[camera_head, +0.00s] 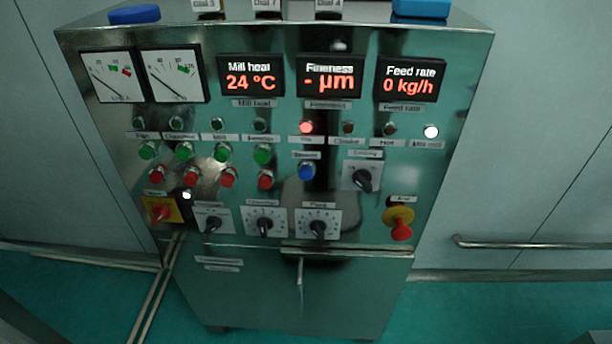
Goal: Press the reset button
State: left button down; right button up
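The reset button is most likely the single blue push button (307,172) in the middle of the steel control panel (345,225). A small label (305,155) sits above it, too blurred to read surely. The button faces me and nothing covers it. A red lamp (306,127) glows directly above it. Neither of my grippers is in view.
Green buttons (222,153) and red buttons (228,178) lie left of the blue one. A black rotary switch (362,178) is to its right, knobs (318,227) below. A red emergency stop (400,230) is at lower right. A rail (535,244) runs along the right wall.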

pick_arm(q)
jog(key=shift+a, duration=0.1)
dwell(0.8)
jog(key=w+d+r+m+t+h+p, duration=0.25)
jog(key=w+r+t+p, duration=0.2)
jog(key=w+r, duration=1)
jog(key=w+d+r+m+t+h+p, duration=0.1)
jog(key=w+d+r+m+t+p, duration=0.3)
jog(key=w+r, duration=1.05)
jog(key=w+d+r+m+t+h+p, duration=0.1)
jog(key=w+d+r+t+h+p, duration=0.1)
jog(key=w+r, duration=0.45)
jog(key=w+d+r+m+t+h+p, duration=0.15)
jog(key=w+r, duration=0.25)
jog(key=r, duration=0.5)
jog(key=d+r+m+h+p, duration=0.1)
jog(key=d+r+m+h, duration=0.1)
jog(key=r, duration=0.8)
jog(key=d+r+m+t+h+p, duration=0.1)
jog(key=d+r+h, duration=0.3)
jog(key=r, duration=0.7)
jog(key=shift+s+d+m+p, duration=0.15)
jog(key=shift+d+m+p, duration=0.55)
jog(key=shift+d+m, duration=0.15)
